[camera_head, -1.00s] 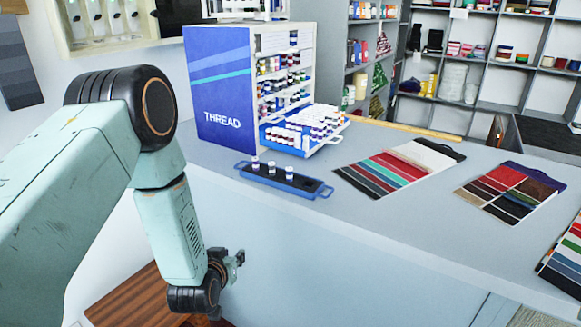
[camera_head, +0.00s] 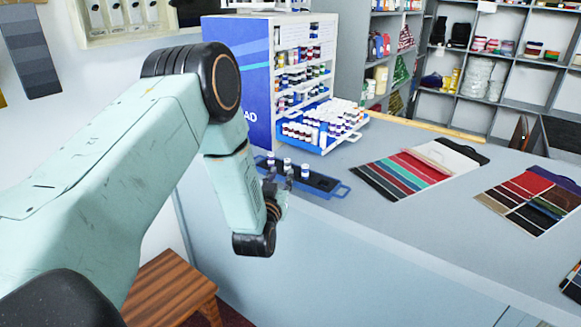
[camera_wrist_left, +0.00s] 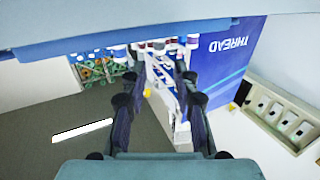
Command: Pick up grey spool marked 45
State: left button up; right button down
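Three small spools stand on the blue-rimmed dark tray (camera_head: 325,185) near the counter's front edge: a left spool (camera_head: 271,158), a middle spool (camera_head: 287,164) and a right spool (camera_head: 305,171). Their markings are too small to read, so I cannot tell which is marked 45. My left gripper (camera_head: 280,186) is at the tray's front, close to the spools and partly over them. In the left wrist view my left gripper (camera_wrist_left: 159,78) has its fingers apart with nothing between them; spools show beyond the tips at the top. My right gripper is not in view.
A blue thread cabinet (camera_head: 240,75) stands behind the tray, with a pulled-out drawer (camera_head: 325,145) full of spools. Fabric swatch cards (camera_head: 400,180) lie to the right on the counter (camera_head: 390,225). A wooden stool (camera_head: 170,285) is below. Counter front is clear.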

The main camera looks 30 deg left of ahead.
aim_at(286, 161)
pick_arm(q)
jog(key=x, duration=0.6)
jog(key=shift+w+r, duration=0.1)
jog(key=shift+r, duration=0.05)
jog(key=shift+w+a, duration=0.25)
jog(key=shift+a, duration=0.1)
jog(key=shift+w+d, duration=0.15)
jog(key=shift+d, duration=0.2)
jog(key=shift+c, duration=1.2)
jog(key=shift+a, duration=0.3)
jog(key=c, duration=0.3)
jog(key=shift+c, duration=0.2)
jog(key=shift+d, duration=0.1)
